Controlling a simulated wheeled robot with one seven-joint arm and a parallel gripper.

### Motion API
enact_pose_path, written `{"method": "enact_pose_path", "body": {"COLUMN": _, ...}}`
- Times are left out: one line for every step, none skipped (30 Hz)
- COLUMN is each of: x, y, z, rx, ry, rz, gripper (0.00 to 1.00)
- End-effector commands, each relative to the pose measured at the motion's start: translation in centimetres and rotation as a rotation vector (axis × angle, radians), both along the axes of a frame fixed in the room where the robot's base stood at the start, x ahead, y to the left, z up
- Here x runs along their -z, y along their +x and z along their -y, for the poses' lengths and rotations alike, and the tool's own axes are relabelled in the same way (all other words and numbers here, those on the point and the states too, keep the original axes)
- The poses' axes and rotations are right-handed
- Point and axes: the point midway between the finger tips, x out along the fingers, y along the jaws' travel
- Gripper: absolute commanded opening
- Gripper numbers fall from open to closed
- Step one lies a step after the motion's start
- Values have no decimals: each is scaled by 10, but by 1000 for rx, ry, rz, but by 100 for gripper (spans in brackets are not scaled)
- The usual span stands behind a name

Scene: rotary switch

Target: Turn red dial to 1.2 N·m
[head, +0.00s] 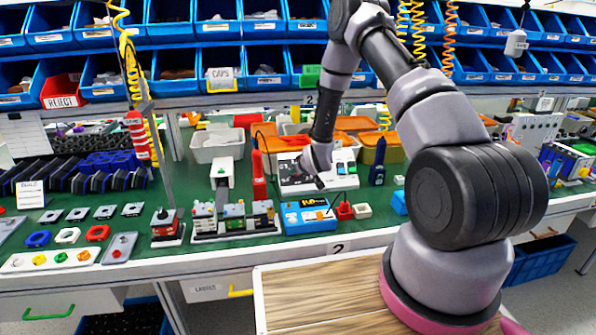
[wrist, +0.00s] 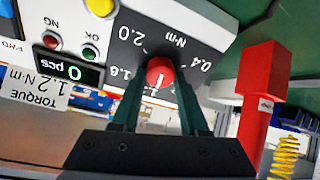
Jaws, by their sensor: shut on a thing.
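The red dial (wrist: 160,72) sits on a dark scale plate (wrist: 150,40) in the wrist view. The plate shows 2.0, 1.6, 0.4 and N·m, upside down; the 1.2 mark is not readable there. A short white line on the dial runs roughly up and down in the picture; which mark it points to is unclear. My gripper (wrist: 160,88) is shut on the dial, with one dark finger on each side. In the head view my gripper (head: 319,178) is at the white and dark panel (head: 345,163) and hides the dial.
A label (wrist: 38,84) reads TORQUE 1.2 N·m, beside a 0 pcs display (wrist: 75,72) and NG and OK buttons. A tall red object (wrist: 263,95) stands close at right. In the head view, a blue box (head: 308,216) and small parts lie in front of the panel.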

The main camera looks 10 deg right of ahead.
Motion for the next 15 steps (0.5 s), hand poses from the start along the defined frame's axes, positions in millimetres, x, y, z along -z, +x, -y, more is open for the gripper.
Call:
{"method": "enact_pose_path", "body": {"x": 1, "y": -1, "z": 0, "rx": 18, "ry": 18, "rz": -2, "gripper": 0}}
{"method": "enact_pose_path", "body": {"x": 1, "y": -1, "z": 0, "rx": 27, "ry": 27, "rz": -2, "gripper": 0}}
{"method": "enact_pose_path", "body": {"x": 1, "y": -1, "z": 0, "rx": 40, "ry": 40, "rz": -2, "gripper": 0}}
{"method": "enact_pose_path", "body": {"x": 1, "y": -1, "z": 1, "rx": 49, "ry": 47, "rz": -2, "gripper": 0}}
{"method": "enact_pose_path", "body": {"x": 1, "y": -1, "z": 1, "rx": 56, "ry": 54, "rz": -2, "gripper": 0}}
{"method": "enact_pose_path", "body": {"x": 1, "y": -1, "z": 1, "rx": 65, "ry": 64, "rz": -2, "gripper": 0}}
{"method": "enact_pose_path", "body": {"x": 1, "y": -1, "z": 1, "rx": 70, "ry": 69, "rz": -2, "gripper": 0}}
{"method": "enact_pose_path", "body": {"x": 1, "y": -1, "z": 1, "rx": 75, "ry": 73, "rz": -1, "gripper": 0}}
{"method": "enact_pose_path", "body": {"x": 1, "y": -1, "z": 1, "rx": 81, "ry": 79, "rz": -2, "gripper": 0}}
{"method": "enact_pose_path", "body": {"x": 1, "y": -1, "z": 1, "rx": 84, "ry": 83, "rz": -1, "gripper": 0}}
{"method": "enact_pose_path", "body": {"x": 1, "y": -1, "z": 1, "rx": 87, "ry": 86, "rz": -1, "gripper": 0}}
{"method": "enact_pose_path", "body": {"x": 1, "y": -1, "z": 1, "rx": 90, "ry": 89, "rz": -2, "gripper": 0}}
{"method": "enact_pose_path", "body": {"x": 1, "y": -1, "z": 1, "rx": 92, "ry": 90, "rz": -2, "gripper": 0}}
{"method": "enact_pose_path", "body": {"x": 1, "y": -1, "z": 1, "rx": 93, "ry": 92, "rz": -2, "gripper": 0}}
{"method": "enact_pose_path", "body": {"x": 1, "y": -1, "z": 1, "rx": 95, "ry": 94, "rz": -2, "gripper": 0}}
